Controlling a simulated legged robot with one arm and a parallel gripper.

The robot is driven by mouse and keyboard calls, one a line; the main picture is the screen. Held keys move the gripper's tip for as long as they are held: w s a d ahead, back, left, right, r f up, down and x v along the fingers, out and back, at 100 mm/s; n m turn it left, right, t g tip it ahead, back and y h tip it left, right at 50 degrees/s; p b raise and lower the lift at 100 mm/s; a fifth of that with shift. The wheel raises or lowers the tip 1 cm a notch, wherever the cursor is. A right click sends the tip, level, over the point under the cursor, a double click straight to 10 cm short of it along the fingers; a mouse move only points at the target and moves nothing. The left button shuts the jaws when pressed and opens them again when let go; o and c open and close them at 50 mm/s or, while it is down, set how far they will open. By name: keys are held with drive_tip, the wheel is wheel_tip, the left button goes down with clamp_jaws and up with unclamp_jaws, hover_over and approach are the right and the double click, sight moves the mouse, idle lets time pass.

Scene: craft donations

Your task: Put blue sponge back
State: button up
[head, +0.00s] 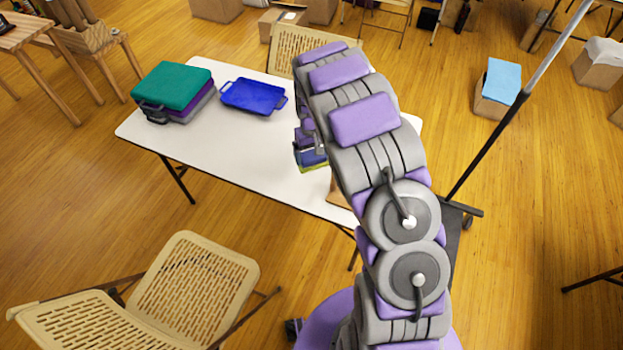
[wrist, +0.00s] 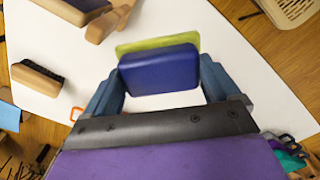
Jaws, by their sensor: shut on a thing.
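The blue sponge (wrist: 160,72) has a dark blue body and a yellow-green layer along its far side. My gripper (wrist: 159,84) is shut on it, with one finger at each end of the sponge. In the head view, my gripper (head: 307,140) hangs over the white table (head: 225,150), and the sponge (head: 311,157) shows just below it, partly hidden by my arm. I cannot tell its exact height above the table.
A blue tray (head: 255,95) lies on the table, left of my gripper. A green and grey case stack (head: 177,88) stands at the table's left end. Brushes (wrist: 38,78) and a wooden handle (wrist: 108,22) show in the wrist view. A folding chair (head: 195,285) stands in front.

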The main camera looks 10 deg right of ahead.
drive_tip(key=f, duration=0.3)
drive_tip(key=f+b, duration=0.1)
drive_tip(key=f, duration=0.5)
drive_tip(key=shift+a, duration=0.35)
drive_tip(key=f, duration=0.1)
drive_tip(key=f+b, duration=0.1)
drive_tip(key=f, duration=0.2)
drive_tip(key=shift+d+f, duration=0.2)
drive_tip(key=shift+d, duration=0.1)
drive_tip(key=shift+r, duration=0.1)
drive_tip(key=shift+a, duration=0.1)
drive_tip(key=o, duration=1.2)
drive_tip(key=shift+a, duration=0.1)
drive_tip(key=shift+o, duration=0.2)
